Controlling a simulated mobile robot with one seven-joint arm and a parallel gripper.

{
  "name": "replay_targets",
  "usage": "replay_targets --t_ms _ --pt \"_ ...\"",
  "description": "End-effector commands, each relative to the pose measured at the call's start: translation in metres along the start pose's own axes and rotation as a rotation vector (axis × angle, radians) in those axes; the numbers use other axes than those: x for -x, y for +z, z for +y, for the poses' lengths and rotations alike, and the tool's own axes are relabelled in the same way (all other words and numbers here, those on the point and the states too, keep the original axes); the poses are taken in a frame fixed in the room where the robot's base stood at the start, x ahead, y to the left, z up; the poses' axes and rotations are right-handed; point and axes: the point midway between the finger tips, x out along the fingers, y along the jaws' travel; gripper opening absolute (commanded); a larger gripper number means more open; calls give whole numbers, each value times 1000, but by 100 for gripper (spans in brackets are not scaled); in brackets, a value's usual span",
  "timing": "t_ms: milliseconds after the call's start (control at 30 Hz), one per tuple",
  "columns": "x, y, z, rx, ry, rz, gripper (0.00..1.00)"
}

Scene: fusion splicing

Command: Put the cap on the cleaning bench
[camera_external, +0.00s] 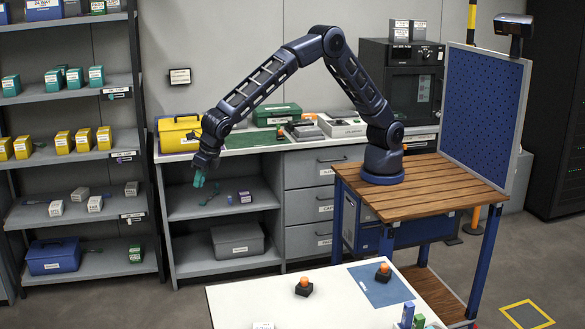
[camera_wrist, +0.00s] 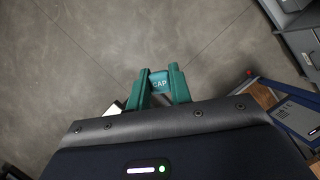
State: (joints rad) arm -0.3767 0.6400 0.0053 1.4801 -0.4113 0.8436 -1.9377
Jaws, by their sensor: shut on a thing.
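My gripper (camera_wrist: 159,90) has two teal fingers and is shut on a small teal cap (camera_wrist: 159,79) marked "CAP" in the wrist view. Bare grey floor lies behind the cap there. In the external view my gripper (camera_external: 198,178) hangs pointing down, in front of the back counter's left end and well away from the front white table. The cap cannot be made out from the fingers there. A white-topped table (camera_external: 240,299) stands at the front, with a blue mat (camera_external: 392,291) on it. No label shows which surface is the cleaning bench.
Two dark items with orange tops (camera_external: 303,287) and upright blue and green pieces (camera_external: 408,314) stand on the white table. The back counter (camera_external: 240,151) carries a yellow case (camera_external: 178,134) and a green box (camera_external: 276,115). Shelves (camera_external: 80,154) stand left. Open floor lies between.

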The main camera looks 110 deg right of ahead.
Motion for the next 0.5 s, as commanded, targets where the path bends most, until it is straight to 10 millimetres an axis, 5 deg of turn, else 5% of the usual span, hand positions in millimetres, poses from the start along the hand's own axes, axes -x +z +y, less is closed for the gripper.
replay_targets --t_ms 200,500 --pt "26 -77 58 79 29 0 0" --pt "63 -188 120 179 68 -3 0"
